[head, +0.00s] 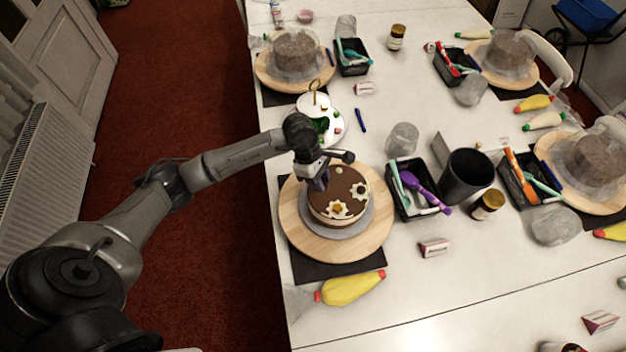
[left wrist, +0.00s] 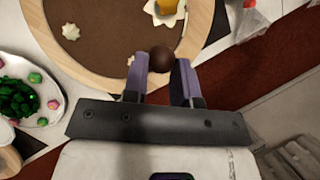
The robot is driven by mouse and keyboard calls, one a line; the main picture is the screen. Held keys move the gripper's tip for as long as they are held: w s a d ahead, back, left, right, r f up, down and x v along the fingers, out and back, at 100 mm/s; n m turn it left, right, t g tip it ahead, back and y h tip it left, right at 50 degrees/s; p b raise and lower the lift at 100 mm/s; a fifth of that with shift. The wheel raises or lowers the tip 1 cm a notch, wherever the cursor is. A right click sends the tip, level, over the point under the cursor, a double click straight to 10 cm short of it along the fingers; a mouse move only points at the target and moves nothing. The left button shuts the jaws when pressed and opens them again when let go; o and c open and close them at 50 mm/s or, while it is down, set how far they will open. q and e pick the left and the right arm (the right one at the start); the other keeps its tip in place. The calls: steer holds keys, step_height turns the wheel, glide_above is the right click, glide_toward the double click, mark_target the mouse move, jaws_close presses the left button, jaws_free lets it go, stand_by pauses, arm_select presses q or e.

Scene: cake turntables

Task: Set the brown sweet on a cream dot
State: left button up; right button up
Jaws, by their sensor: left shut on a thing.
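My left gripper (head: 319,184) is over the left side of a chocolate cake (head: 330,194) in the head view. In the left wrist view, the left gripper (left wrist: 161,75) is shut on a round dark brown sweet (left wrist: 161,58) between its fingertips. The brown cake top (left wrist: 110,45) lies beyond the sweet. A bare cream dot (left wrist: 70,32) shows there, left of the sweet. A cream flower (left wrist: 165,10) with a yellow piece is at the top edge. Whether the sweet touches the cake cannot be told. In the head view the fingers hide the sweet. My right gripper is not in view.
The cake stands on a wooden turntable (head: 292,225). A white plate (head: 337,137) with green and small coloured pieces is behind it. A black tool tray (head: 407,212), a dark pot (head: 465,178) and a yellow piping bag (head: 350,289) stand close by.

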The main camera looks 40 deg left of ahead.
arm_select(q)
steer(key=a+f, duration=0.1)
steer(key=a, duration=0.1)
steer(key=w+a+f, duration=0.1)
steer(key=shift+w+a+f, duration=0.15)
steer(key=shift+a+f, duration=0.05)
steer(key=shift+a, duration=0.2)
steer(key=shift+f, duration=2)
steer(key=shift+f, duration=0.2)
steer(key=o, duration=0.9)
steer(key=shift+r, duration=0.1)
